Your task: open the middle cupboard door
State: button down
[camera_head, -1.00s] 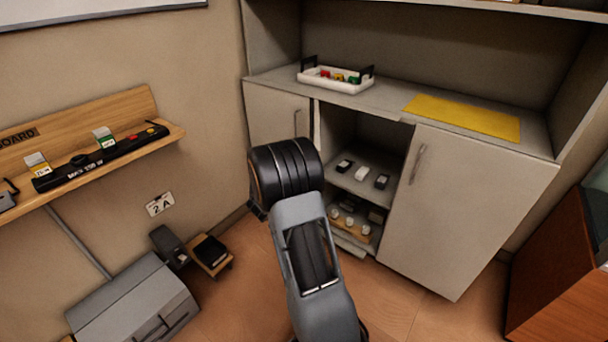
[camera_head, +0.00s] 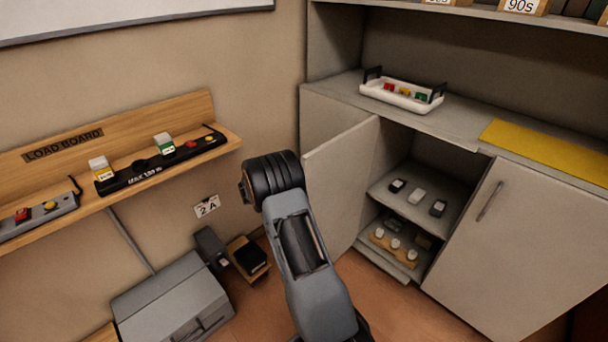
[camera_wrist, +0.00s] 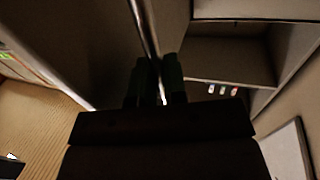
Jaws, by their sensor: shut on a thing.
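The middle cupboard door (camera_head: 345,180) is a plain grey panel, swung out to the left in the head view. Its opening shows shelves behind it. In the wrist view the door (camera_wrist: 85,40) fills the upper left, and its metal bar handle (camera_wrist: 146,22) runs down between my fingers. My gripper (camera_wrist: 160,82) is shut on that handle. In the head view my gripper is hidden, and my arm stands in front of the door's left edge.
Inside are an upper shelf (camera_head: 390,205) with small blocks and a lower wooden rack (camera_head: 385,245). The right door (camera_head: 520,240) is shut. A white tray (camera_head: 400,97) stands on the counter. A load board shelf (camera_head: 120,190) and a grey box (camera_head: 175,300) are at left.

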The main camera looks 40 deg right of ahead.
jog(key=shift+w+r, duration=0.1)
jog(key=shift+d, duration=0.1)
jog(key=c, duration=1.5)
grip_release()
jog(key=shift+d, duration=0.1)
jog(key=shift+o, duration=0.2)
jog(key=p+v, duration=0.1)
jog(key=v, duration=1.2)
jog(key=shift+a, duration=0.4)
